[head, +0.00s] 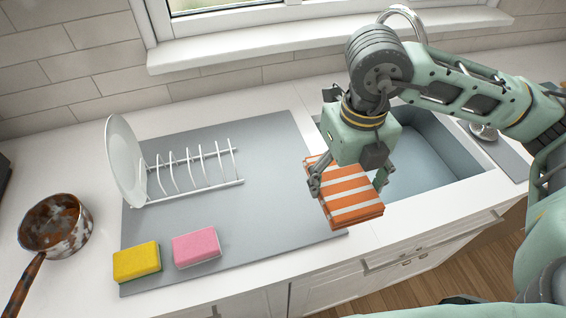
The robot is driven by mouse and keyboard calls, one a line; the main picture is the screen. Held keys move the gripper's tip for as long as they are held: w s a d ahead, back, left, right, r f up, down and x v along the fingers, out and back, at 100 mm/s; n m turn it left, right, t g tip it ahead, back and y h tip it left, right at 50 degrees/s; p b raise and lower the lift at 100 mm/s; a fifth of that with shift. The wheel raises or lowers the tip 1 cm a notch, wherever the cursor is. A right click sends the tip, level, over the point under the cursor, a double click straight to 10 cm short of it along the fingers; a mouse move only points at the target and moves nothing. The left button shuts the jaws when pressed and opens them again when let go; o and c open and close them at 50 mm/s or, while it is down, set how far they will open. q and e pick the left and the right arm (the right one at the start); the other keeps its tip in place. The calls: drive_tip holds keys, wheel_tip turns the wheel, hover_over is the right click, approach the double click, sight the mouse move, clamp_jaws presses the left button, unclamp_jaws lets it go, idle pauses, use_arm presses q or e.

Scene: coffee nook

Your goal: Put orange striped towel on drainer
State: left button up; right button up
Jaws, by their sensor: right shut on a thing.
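The orange striped towel (350,203) is a folded stack with white stripes. My right gripper (347,185) is shut on it, with a finger at each side, near the right edge of the grey drainer mat and the sink's front left corner. I cannot tell whether the towel touches the surface below. The drainer (275,218) is a flat grey mat on the counter, left of the sink. A white wire rack (192,175) stands on it with a white plate (123,160) upright at its left end. My left gripper is not in view.
A yellow sponge (137,262) and a pink sponge (197,248) lie on the mat's front left part. A stained pan (55,227) stands at the far left. The sink basin (430,150) is at the right. The mat's middle is clear.

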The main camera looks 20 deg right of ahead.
drive_tip(key=p, duration=0.4)
hover_over(291, 194)
drive_tip(key=f, duration=0.6)
drive_tip(key=shift+s+d, duration=0.3)
drive_tip(key=shift+s, duration=0.05)
drive_tip(key=shift+w+a+f, duration=0.2)
drive_tip(key=shift+w, duration=0.05)
drive_tip(key=shift+f, duration=0.15)
wheel_tip(291, 194, down, 3)
drive_tip(key=shift+f+p, duration=0.1)
drive_tip(key=shift+p, duration=0.65)
drive_tip(key=shift+f, duration=0.3)
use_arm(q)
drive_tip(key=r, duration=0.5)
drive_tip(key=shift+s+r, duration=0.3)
use_arm(e)
drive_tip(key=shift+f, duration=0.1)
